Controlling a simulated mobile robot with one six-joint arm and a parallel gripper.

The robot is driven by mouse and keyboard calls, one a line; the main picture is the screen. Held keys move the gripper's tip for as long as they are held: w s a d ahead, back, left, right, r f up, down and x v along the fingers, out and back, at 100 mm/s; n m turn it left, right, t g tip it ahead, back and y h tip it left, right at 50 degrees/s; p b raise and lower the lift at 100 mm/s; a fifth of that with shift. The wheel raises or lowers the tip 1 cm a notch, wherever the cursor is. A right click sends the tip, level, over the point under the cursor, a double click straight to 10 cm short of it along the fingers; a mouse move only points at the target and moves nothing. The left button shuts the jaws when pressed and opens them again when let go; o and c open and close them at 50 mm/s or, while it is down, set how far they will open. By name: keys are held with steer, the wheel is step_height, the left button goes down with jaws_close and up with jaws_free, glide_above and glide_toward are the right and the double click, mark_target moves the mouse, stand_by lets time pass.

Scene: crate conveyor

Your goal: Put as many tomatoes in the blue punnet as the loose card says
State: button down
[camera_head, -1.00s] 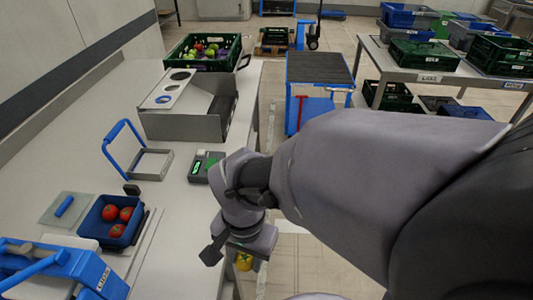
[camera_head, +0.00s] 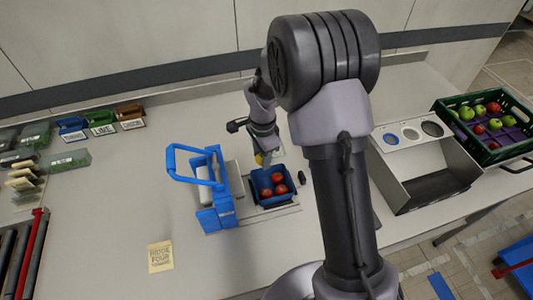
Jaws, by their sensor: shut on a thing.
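The blue punnet (camera_head: 262,196) sits on the bench in the middle of the view, with three red tomatoes (camera_head: 279,178) in it. My gripper (camera_head: 261,155) is just above and behind the punnet's far edge. It is shut on a small yellow thing (camera_head: 259,159), mostly hidden by the gripper; whether it is a tomato I cannot tell. The loose card (camera_head: 160,257), pale yellow, lies flat on the bench at the front left. Its print is small, but one line seems to read "FOUR".
A blue lid device (camera_head: 215,195) with a raised handle stands just left of the punnet. A grey box with round holes (camera_head: 420,165) and a dark green crate of apples and tomatoes (camera_head: 490,120) are at right. Small labelled bins (camera_head: 100,122) stand at back left. The bench around the card is clear.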

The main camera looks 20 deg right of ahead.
steer(key=shift+a+f+b, duration=0.1)
steer(key=shift+f+b, duration=0.4)
steer(key=shift+f, duration=0.3)
step_height(320, 180, down, 6)
steer(key=b, duration=0.4)
steer(key=shift+r, duration=0.25)
steer(key=c, duration=0.8)
jaws_free()
